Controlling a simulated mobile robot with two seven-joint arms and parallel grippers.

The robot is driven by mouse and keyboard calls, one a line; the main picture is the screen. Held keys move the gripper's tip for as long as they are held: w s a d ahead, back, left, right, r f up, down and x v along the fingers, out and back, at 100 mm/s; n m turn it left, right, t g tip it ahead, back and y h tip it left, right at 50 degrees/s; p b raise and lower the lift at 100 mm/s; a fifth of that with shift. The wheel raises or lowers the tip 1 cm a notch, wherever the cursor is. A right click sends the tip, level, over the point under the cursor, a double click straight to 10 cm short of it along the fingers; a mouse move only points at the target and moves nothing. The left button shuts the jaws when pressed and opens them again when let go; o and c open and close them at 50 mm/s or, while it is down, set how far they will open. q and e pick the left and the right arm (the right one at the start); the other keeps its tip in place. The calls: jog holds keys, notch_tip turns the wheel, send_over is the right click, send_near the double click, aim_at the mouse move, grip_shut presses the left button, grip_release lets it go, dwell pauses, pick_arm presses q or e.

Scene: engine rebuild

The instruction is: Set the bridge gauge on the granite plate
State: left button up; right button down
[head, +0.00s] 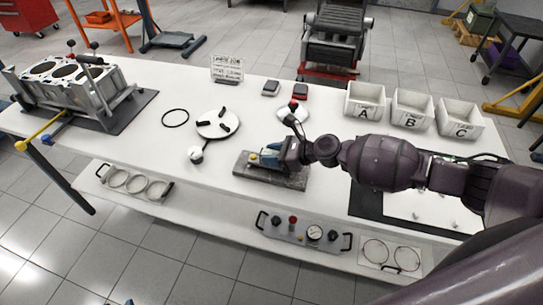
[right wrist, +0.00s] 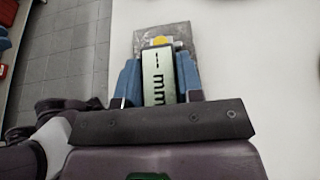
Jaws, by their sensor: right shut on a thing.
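My right gripper (head: 262,157) is over the grey speckled granite plate (head: 292,182) near the front middle of the bench. In the right wrist view its two blue fingers (right wrist: 158,82) are shut on the bridge gauge (right wrist: 158,78), which shows a pale face with dark markings and a yellow part at its far end. The granite plate (right wrist: 176,32) shows just beyond and beneath the gauge there. The gauge is low over the plate; I cannot tell if it touches. In the head view the gripper mostly hides the gauge. My left gripper is not in view.
An engine block (head: 75,85) stands at the bench's left. A white round plate (head: 217,123) and a black ring (head: 175,118) lie left of the granite plate. Bins A (head: 366,114), B (head: 411,124) and C (head: 460,131) stand at the back right. Gauges sit on the lower shelf.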

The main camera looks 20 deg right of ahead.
jog(key=shift+f, duration=0.1)
dwell(0.3)
jog(key=c, duration=0.8)
grip_release()
jog(key=shift+s+d+r, duration=0.15)
jog(key=shift+d+r, duration=0.05)
jog(key=shift+r, duration=0.05)
jog(key=v, duration=1.1)
jog(key=shift+s+d, duration=0.15)
jog(key=shift+s, duration=0.05)
